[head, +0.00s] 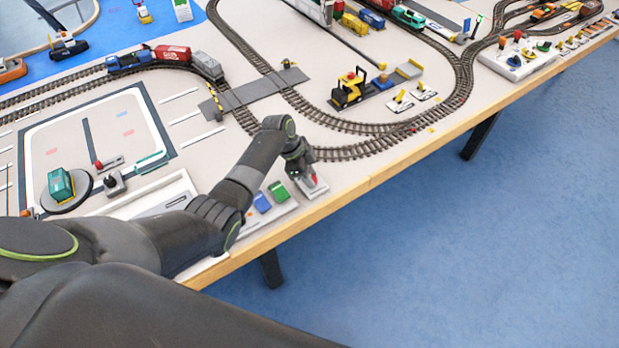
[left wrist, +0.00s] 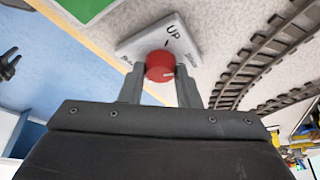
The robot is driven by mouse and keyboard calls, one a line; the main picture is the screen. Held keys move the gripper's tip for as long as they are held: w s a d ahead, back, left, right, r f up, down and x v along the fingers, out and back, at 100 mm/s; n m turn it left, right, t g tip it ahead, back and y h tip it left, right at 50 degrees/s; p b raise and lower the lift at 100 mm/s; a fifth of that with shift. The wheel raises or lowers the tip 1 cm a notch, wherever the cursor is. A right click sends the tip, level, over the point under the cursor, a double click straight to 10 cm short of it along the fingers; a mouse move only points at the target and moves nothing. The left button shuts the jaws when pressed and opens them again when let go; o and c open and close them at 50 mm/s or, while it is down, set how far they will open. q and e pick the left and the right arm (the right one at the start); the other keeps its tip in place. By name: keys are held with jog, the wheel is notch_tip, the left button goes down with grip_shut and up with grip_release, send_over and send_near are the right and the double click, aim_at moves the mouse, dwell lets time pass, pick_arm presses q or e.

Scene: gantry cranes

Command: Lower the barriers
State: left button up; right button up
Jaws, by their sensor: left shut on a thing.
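My left gripper (head: 309,179) is at the table's front edge, over a small pale control plate (head: 318,186). In the left wrist view, my left gripper (left wrist: 160,82) has its two fingers on either side of a round red knob (left wrist: 160,66), shut on it. The knob sits on the pale plate (left wrist: 188,44), marked "UP"; other lettering is too small to read. A yellow-and-black striped barrier (head: 215,102) stands raised at the near-left side of the grey level crossing (head: 252,92). A small yellow-and-black piece (head: 288,64) is at its far end. My right gripper is not in view.
A blue block (head: 262,202) and a green block (head: 278,191) stand just left of the control plate. A train with a red wagon (head: 172,54) is on the track left of the crossing. A yellow forklift (head: 348,89) stands right of it.

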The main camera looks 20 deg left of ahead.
pick_arm(q)
jog(key=m+g+b, duration=0.1)
jog(key=m+b, duration=0.1)
jog(key=m, duration=0.1)
jog(key=shift+w+f, duration=0.15)
jog(key=shift+m+g+b, duration=0.7)
jog(key=shift+m+b, duration=0.2)
jog(key=shift+m, duration=0.5)
jog(key=o, duration=1)
jog(key=shift+c, duration=0.2)
jog(key=v, duration=1.7)
jog(key=shift+r, duration=0.35)
